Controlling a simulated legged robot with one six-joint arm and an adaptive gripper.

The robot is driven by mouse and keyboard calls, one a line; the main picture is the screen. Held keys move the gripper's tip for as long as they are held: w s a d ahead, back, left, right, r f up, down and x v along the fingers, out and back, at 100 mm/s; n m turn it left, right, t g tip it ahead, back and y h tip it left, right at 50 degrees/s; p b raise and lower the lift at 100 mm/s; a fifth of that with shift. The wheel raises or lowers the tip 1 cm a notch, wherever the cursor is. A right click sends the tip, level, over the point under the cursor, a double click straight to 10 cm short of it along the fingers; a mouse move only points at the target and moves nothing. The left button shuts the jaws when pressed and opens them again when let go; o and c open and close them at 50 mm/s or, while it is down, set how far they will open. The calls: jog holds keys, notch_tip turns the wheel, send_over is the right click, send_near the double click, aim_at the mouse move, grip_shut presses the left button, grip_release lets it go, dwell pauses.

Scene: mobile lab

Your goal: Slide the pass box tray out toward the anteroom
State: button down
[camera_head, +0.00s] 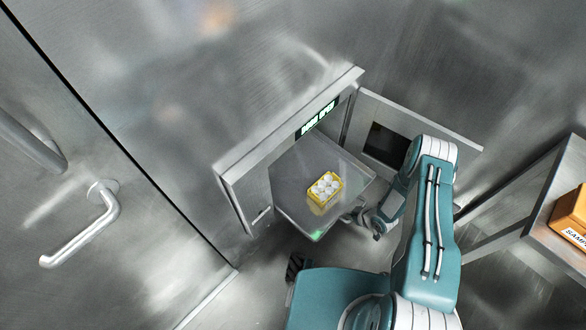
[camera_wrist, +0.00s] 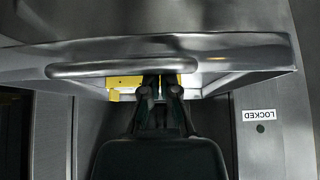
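The pass box tray (camera_head: 287,182) is a grey metal shelf that sticks out of the pass box opening (camera_head: 262,172) in the head view. A yellow rack (camera_head: 325,188) with several white round tops sits on it. My gripper (camera_head: 366,222) is at the tray's outer right edge, partly hidden by my arm. In the wrist view, the tray's long bar handle (camera_wrist: 100,69) runs across the top. My gripper (camera_wrist: 161,82) meets it with two fingers close together and a narrow gap between them. Their tips are hidden at the bar, so I cannot tell whether they grip it.
The pass box door (camera_head: 430,122) stands open, close beside my arm. A steel door with a lever handle (camera_head: 105,215) is at the left. A shelf with an orange box (camera_head: 570,215) is at the right. A LOCKED label (camera_wrist: 265,114) shows upside down in the wrist view.

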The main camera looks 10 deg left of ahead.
jog(key=s+d, duration=0.3)
jog(key=d, duration=0.3)
jog(key=shift+s, duration=0.2)
jog(key=shift+a, duration=0.15)
